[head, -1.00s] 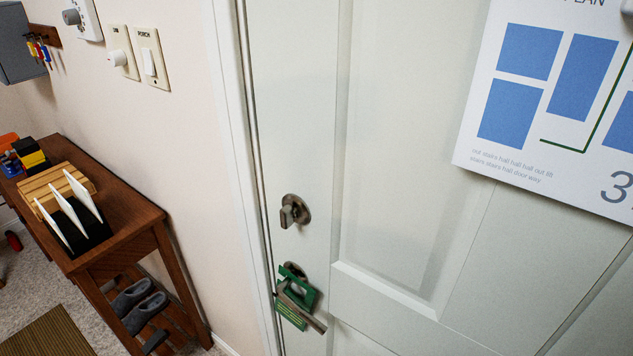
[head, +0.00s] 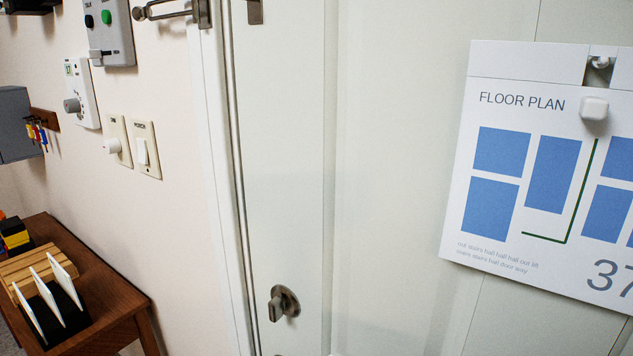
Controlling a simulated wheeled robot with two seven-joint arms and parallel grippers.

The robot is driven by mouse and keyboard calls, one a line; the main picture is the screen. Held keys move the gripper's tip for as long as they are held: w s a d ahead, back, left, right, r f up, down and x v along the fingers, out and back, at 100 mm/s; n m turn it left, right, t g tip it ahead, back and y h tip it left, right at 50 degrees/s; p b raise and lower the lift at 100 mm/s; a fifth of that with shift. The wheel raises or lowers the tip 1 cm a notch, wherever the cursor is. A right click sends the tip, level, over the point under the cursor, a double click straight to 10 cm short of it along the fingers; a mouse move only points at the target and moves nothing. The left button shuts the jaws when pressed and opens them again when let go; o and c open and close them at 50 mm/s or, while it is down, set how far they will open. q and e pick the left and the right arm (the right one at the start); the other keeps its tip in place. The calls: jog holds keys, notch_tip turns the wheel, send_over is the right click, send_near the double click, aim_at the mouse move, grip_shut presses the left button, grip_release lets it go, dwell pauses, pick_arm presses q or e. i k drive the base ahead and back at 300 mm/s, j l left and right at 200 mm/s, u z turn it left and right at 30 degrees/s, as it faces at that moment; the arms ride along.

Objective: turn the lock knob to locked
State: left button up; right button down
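The lock knob (head: 283,303) is a dark metal thumb-turn on a round plate, low on the left side of the white door (head: 400,180). Its grip piece faces out toward the left and looks roughly upright, slightly tilted. Neither of my grippers shows in the head view, and nothing touches the knob. The door handle below the knob is out of the picture.
A floor plan sign (head: 545,170) hangs on the door at the right. Left of the door frame are light switches (head: 146,150), a thermostat (head: 80,93) and a key rack (head: 44,122). A wooden table (head: 118,290) with a letter holder stands at the lower left. A metal latch (head: 200,12) is at the top.

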aim_at(276, 306)
jog(key=k+l+z, duration=0.15)
jog(key=z, duration=0.2)
jog(key=k+l+z, duration=0.15)
jog(key=z, duration=0.2)
